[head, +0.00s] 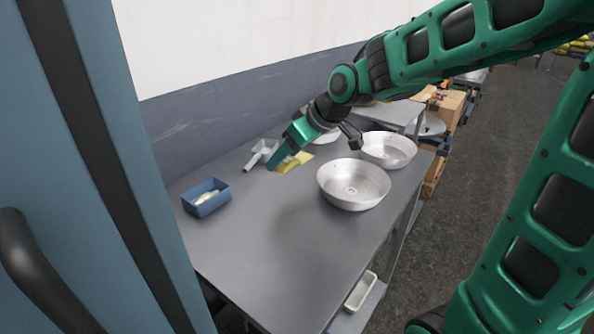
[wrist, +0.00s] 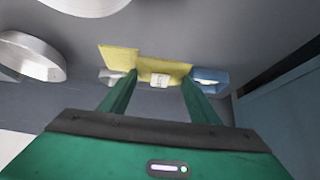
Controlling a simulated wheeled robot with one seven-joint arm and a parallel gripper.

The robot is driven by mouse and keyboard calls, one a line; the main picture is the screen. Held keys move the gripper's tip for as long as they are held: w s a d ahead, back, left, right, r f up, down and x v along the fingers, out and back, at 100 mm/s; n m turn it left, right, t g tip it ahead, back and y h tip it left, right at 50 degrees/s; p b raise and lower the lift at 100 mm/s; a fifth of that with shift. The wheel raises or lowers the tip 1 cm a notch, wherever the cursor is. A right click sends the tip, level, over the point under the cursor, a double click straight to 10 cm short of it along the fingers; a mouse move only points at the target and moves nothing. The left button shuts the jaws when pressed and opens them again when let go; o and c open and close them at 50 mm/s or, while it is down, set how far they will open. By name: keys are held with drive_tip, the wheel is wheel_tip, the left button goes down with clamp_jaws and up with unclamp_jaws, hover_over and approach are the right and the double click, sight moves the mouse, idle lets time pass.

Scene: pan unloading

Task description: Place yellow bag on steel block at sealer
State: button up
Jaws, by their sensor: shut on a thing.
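The yellow bag (head: 296,163) is between the fingers of my gripper (head: 279,164), low over the grey table or touching it; I cannot tell which. My gripper is shut on the bag. A small light grey device with a bar sticking out (head: 261,151), perhaps the sealer, stands just left of my gripper in the head view. I cannot make out a separate steel block.
Two round metal pans (head: 354,184) (head: 388,150) stand on the table to the right. A blue bin (head: 206,197) with pale contents is at the left. The table's front middle (head: 285,245) is clear. A blue panel (head: 125,130) stands close at the left, and a wall runs behind.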

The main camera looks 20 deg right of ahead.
sight(301, 155)
drive_tip(key=w+d+f, duration=0.5)
drive_tip(key=shift+w+d, duration=0.2)
drive_tip(key=shift+w, duration=0.15)
drive_tip(key=shift+f, duration=2)
drive_tip(key=o, duration=1)
drive_tip(key=shift+o, duration=0.5)
drive_tip(key=v, duration=1.1)
drive_tip(key=shift+d, duration=0.1)
drive_tip(key=shift+s+d+r, duration=0.25)
drive_tip(key=shift+s+r, duration=0.15)
